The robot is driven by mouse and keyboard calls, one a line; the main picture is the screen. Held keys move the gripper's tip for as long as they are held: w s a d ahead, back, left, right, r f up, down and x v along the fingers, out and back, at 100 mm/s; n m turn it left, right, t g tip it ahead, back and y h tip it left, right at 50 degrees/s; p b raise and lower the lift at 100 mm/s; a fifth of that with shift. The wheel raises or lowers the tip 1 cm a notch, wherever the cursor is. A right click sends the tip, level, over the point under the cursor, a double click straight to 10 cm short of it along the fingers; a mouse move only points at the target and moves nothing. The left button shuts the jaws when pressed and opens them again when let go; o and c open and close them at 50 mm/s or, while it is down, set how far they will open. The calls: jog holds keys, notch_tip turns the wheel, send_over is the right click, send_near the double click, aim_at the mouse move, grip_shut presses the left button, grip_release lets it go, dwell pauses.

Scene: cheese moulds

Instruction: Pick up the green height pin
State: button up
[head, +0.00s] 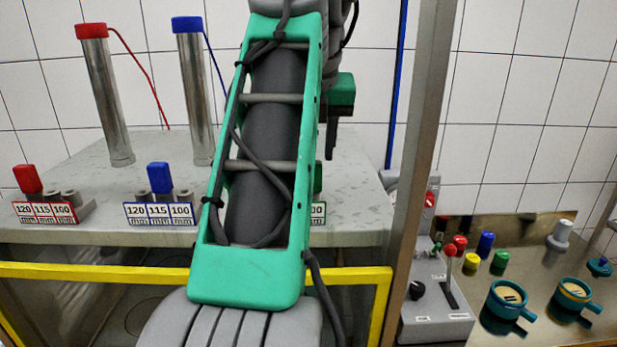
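My own arm crosses the middle of the head view and hides most of the rack on the right of the grey table. A strip of that rack's label (318,211), ending in 100, shows at the arm's right edge. A small dark green piece (318,178) shows just above this label; it may be the green height pin, but too little shows to be sure. My gripper (331,148) is partly visible behind the arm, above the table. Its fingers are mostly hidden, and I cannot tell whether it is open or holds anything.
A red pin (27,179) and a blue pin (159,177) stand in labelled racks on the grey table (60,237). Two steel cylinders (109,105) with red and blue caps stand behind. A yellow rail (80,273), a metal post (424,150) and a control box (437,305) are nearby.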

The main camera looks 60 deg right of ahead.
jog(key=x, duration=0.3)
jog(key=shift+a+f, duration=0.1)
jog(key=shift+f, duration=0.35)
jog(key=shift+w+f, duration=0.1)
jog(key=shift+f, duration=0.1)
jog(key=b+x, duration=0.1)
jog(key=x, duration=0.2)
jog(key=shift+f, duration=0.15)
jog(key=shift+c, duration=0.5)
grip_shut()
